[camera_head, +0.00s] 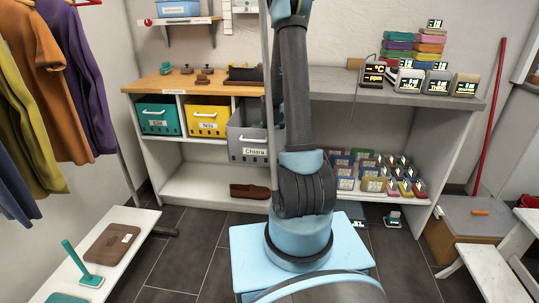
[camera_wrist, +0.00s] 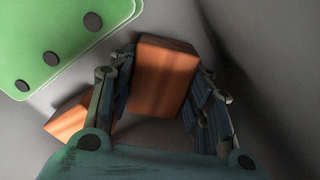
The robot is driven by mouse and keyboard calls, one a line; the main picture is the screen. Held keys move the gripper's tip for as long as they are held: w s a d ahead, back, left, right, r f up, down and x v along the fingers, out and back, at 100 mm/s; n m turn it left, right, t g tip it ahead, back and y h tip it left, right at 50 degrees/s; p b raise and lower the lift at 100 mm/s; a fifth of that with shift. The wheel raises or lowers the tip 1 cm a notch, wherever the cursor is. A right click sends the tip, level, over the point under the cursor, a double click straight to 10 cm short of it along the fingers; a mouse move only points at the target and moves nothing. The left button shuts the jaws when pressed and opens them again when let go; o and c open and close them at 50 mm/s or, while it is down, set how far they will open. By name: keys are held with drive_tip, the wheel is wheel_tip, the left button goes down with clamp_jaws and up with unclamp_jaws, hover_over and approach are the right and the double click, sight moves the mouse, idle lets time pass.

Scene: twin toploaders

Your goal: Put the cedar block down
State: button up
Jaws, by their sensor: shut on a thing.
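The orange-brown wooden block (camera_wrist: 165,75), which fits the cedar block, sits between the two fingers of my gripper (camera_wrist: 162,92) in the wrist view. The fingers are shut on it, one on each side. A second orange-brown block (camera_wrist: 66,118) shows at the left, partly hidden behind the left finger.
A green rounded object with dark round spots (camera_wrist: 65,40) is at the wrist view's upper left. In the head view, a wooden shelf top (camera_head: 170,83) holds small brown items. Below are a teal bin (camera_head: 158,118), yellow bin (camera_head: 205,119) and grey bin (camera_head: 245,140).

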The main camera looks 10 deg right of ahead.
drive_tip(key=o, duration=1.1)
drive_tip(key=shift+c, duration=0.2)
drive_tip(key=shift+r, duration=0.1)
wheel_tip(320, 180, up, 12)
